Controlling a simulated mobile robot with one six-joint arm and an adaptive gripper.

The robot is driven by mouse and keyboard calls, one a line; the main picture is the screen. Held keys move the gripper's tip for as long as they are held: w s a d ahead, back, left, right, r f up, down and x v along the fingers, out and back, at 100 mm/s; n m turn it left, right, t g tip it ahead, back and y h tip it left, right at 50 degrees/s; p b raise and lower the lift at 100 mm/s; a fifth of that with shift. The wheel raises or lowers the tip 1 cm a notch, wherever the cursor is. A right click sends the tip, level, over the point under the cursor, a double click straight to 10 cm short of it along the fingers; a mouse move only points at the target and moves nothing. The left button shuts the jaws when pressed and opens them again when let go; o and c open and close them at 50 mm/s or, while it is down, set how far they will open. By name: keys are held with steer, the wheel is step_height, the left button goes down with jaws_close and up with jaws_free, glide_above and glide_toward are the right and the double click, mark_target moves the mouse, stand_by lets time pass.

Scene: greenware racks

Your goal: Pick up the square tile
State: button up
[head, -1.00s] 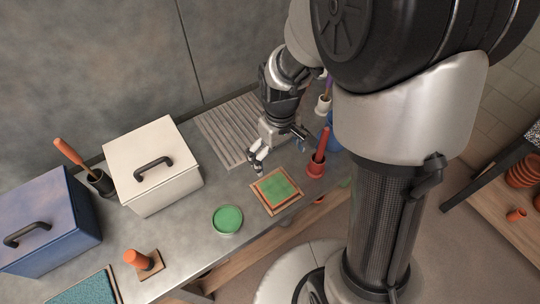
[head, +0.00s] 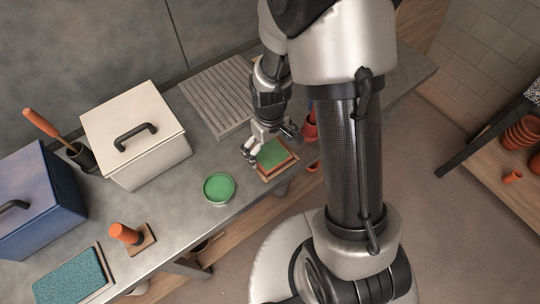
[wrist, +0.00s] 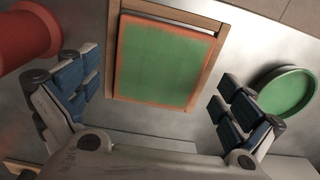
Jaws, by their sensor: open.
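The square tile (wrist: 165,62) has a green face and an orange-brown edge. It lies on a wooden board or frame (wrist: 213,62) near the table's front edge. In the head view the tile (head: 273,152) is partly hidden by my gripper (head: 257,150), which is just over its left side. In the wrist view my gripper (wrist: 155,100) is open and empty, with blue-padded fingers to the left and right of the tile. The fingers look clear of the tile; their height above it is hard to tell.
A round green dish (head: 219,188) stands left of the tile. A red pot (head: 311,127) is close on the right, and a ribbed board (head: 215,97) lies behind. A white lidded box (head: 135,135), an orange-handled stamp (head: 126,234) and a blue box (head: 38,205) stand further left.

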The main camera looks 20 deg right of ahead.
steer(key=shift+f, duration=0.8)
steer(key=shift+r, duration=0.1)
steer(key=c, duration=1.2)
steer(key=shift+c, duration=0.4)
steer(key=shift+w+r, duration=0.1)
